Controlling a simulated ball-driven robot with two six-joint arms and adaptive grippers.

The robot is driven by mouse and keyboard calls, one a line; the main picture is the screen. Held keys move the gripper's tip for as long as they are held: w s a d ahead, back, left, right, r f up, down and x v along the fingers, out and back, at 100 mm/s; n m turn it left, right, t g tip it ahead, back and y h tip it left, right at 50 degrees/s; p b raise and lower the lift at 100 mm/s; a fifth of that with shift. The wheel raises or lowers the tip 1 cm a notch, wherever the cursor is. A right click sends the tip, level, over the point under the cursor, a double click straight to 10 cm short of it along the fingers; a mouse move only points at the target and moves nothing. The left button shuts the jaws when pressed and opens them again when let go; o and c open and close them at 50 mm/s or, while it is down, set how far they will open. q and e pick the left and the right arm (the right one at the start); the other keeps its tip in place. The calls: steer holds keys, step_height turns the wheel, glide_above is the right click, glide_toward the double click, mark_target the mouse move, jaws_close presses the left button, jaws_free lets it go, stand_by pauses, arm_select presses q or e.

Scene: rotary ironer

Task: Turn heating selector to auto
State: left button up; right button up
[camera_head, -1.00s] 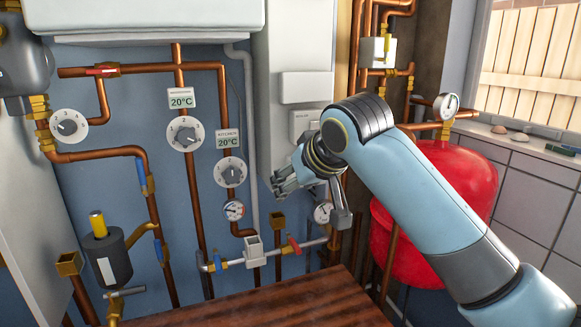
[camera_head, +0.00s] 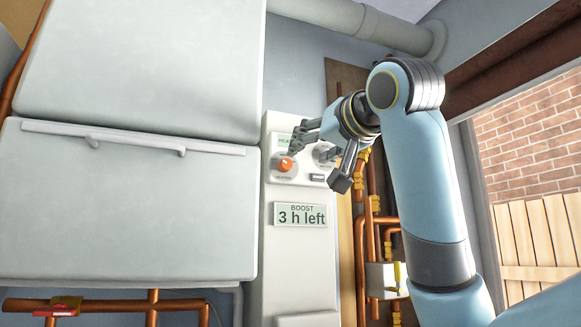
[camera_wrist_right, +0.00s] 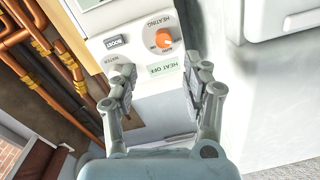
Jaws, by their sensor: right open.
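The heating selector is an orange knob (camera_head: 285,164) on a round dial of a pale wall control panel. It also shows in the right wrist view (camera_wrist_right: 163,39), beside the label HEATING; its exact setting is too small to read. A green display (camera_wrist_right: 163,69) by it reads HEAT OFF. My right gripper (camera_head: 310,150) is open and empty in front of the panel, up and right of the orange knob. In the right wrist view its fingers (camera_wrist_right: 162,77) are spread, with the knob beyond the tips, apart from them. My left gripper is not in view.
A water dial (camera_wrist_right: 120,69) is partly hidden by one finger. A boost button (camera_wrist_right: 114,42) sits beside the heating dial. A display (camera_head: 302,215) below reads BOOST 3 h left. Large pale casings (camera_head: 130,200) stand left; copper pipes (camera_head: 376,235) run right of the panel.

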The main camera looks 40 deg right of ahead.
mark_target(288, 163)
steer(key=w, duration=0.2)
steer(key=w+p, duration=0.1)
steer(key=w, duration=0.1)
steer(key=w+p, duration=0.1)
steer(key=w, duration=0.1)
steer(key=shift+d+r, duration=0.2)
steer(key=shift+d, duration=0.1)
steer(key=shift+w+d+f+p, duration=0.1)
steer(key=shift+w+d+p, duration=0.15)
steer(key=shift+w, duration=0.4)
steer(key=shift+w+d+p, duration=0.1)
steer(key=shift+w+p, duration=0.2)
steer(key=shift+w, duration=0.65)
jaws_close()
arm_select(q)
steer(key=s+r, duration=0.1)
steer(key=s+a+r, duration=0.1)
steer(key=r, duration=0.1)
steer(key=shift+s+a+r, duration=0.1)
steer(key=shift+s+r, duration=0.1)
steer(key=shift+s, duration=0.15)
